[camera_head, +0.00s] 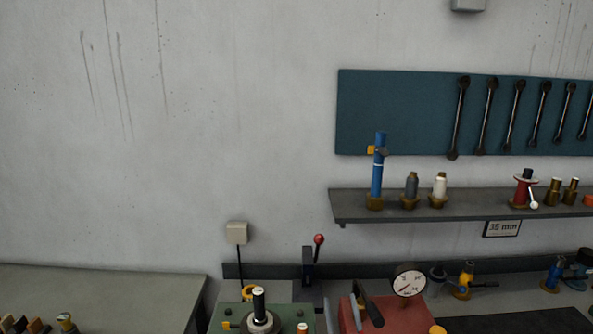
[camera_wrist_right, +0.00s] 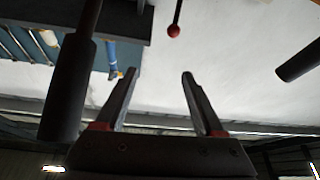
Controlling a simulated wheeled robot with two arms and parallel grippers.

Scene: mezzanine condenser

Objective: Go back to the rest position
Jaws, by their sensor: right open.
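My right gripper (camera_wrist_right: 158,75) is open and empty in the right wrist view, its two grey fingers apart with only pale wall between their tips. That view is upside down. In the head view, what looks like its dark fingers (camera_head: 358,292) shows low, in front of the red box with a dial (camera_head: 400,318); the rest is below the picture. A lever with a red ball (camera_head: 319,240) stands left of it and also shows in the wrist view (camera_wrist_right: 174,29). My left gripper is not in view.
A shelf (camera_head: 350,207) holds a blue tool (camera_head: 377,180) and several fittings. A dark blue board (camera_head: 390,110) carries several wrenches. A green box (camera_head: 230,312) stands left of the red one. A grey bench top (camera_head: 120,285) is at left. The wall area at upper left is clear.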

